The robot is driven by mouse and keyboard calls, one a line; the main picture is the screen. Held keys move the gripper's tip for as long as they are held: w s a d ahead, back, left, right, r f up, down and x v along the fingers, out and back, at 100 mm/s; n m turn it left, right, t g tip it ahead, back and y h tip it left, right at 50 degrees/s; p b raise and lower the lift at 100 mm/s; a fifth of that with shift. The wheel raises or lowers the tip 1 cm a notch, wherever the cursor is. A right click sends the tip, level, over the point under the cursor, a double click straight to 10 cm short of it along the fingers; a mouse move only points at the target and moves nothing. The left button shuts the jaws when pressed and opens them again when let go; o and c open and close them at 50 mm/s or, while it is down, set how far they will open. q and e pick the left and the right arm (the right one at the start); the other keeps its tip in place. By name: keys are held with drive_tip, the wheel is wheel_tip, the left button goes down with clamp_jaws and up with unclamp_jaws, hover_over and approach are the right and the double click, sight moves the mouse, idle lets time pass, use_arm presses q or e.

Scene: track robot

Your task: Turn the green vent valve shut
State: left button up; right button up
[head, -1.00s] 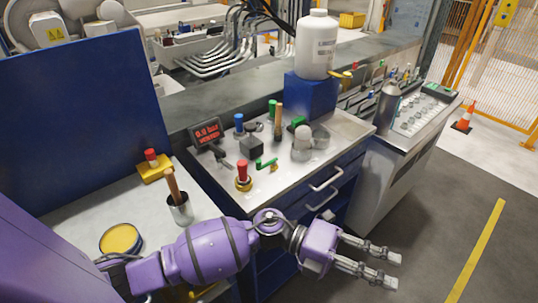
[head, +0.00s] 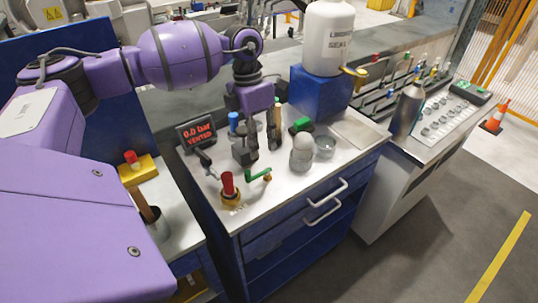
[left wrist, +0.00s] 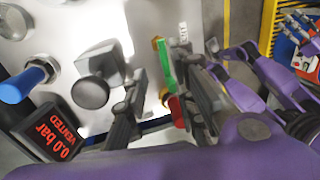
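The green vent valve handle (head: 259,175) is a small bent lever on the bench top, with a brass-coloured fitting by it. My left gripper (head: 263,156) points down just behind it, fingers apart and empty. In the left wrist view the green handle (left wrist: 166,66) lies in the gap between the two fingers of the left gripper (left wrist: 165,100); I see no contact. A red-topped knob on a brass base (head: 228,186) stands to its left. The pressure display (head: 197,133) reads 0.0 bar VENTED.
A grey rounded fitting (head: 302,156) and a clear dish (head: 325,147) stand to the right of the fingers. A dark block (head: 241,155) and a blue knob (head: 233,121) are close on the left. A white bottle (head: 328,38) on a blue block stands behind.

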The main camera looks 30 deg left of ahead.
use_arm(q)
drive_tip(key=f, duration=0.2)
drive_tip(key=s+d+f, duration=0.1)
drive_tip(key=f, duration=0.1)
drive_tip(key=shift+s, duration=0.1)
drive_tip(key=shift+d+f+p, duration=0.2)
drive_tip(key=shift+f+p, duration=0.15)
drive_tip(key=shift+f, duration=1.15)
use_arm(e)
drive_tip(key=shift+s+f, duration=0.2)
drive_tip(key=shift+s, duration=0.9)
use_arm(q)
drive_tip(key=shift+c, duration=0.4)
use_arm(e)
drive_tip(key=shift+s, duration=0.1)
use_arm(q)
clamp_jaws()
use_arm(e)
drive_tip(key=shift+s+f, duration=0.1)
drive_tip(key=shift+f, duration=0.05)
drive_tip(key=shift+d, duration=0.1)
